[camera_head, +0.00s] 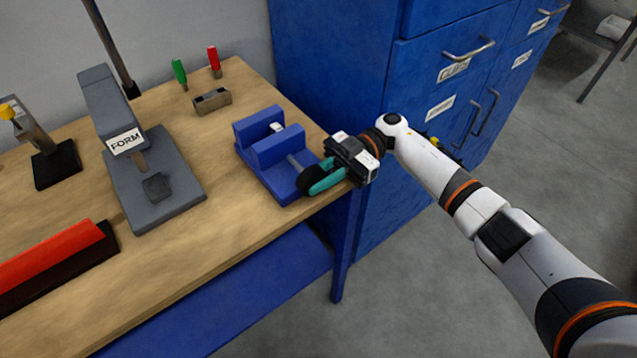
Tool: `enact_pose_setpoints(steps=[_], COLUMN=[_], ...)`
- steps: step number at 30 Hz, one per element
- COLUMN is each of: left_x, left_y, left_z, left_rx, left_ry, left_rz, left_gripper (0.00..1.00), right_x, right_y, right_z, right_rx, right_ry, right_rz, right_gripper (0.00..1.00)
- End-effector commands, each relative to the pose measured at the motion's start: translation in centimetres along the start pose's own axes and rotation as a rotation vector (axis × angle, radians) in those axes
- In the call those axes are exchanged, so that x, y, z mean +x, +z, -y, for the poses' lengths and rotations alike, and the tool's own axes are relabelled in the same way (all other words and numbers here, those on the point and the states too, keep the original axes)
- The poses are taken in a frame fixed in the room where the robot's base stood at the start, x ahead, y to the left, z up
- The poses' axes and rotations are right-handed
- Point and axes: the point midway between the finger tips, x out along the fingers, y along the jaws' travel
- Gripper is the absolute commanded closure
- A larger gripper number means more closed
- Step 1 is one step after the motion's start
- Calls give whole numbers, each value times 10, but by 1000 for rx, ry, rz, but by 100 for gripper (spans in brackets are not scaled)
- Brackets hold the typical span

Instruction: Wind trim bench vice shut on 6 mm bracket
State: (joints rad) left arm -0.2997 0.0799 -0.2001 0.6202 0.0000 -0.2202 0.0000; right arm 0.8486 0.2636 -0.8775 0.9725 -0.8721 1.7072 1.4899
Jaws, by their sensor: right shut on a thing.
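The blue bench vice (274,151) stands near the right front edge of the wooden bench. A small light grey piece, perhaps the bracket (276,127), shows between its two jaws; I cannot tell whether both jaws touch it. A grey screw runs from the front jaw towards a round black handwheel (311,181). My right gripper (327,178), with teal fingers, is shut on the handwheel at the bench's right edge. The fingers hide part of the wheel. My left gripper is not in view.
A grey press marked FORM (112,110) stands left of the vice on the bench (215,222). A metal block (212,100) and green and red-handled tools are behind. A red and black bar (50,262) lies front left. Blue cabinets (335,60) stand close behind my right gripper.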

Motion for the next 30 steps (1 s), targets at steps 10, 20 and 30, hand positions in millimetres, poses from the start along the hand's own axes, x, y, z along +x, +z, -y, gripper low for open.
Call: enact_pose_setpoints(steps=[10, 20, 30], left_x=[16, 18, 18], left_y=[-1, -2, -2], left_z=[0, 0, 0], left_rx=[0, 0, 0], left_ry=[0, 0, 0], left_rz=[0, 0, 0], left_gripper=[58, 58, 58], right_x=[0, 1, 1], right_y=[-2, -1, -1], right_z=[0, 0, 0], right_rx=[-1, -1, 0], right_ry=[-3, -2, -1], right_rz=[135, 157, 156], right_gripper=[100, 100, 59])
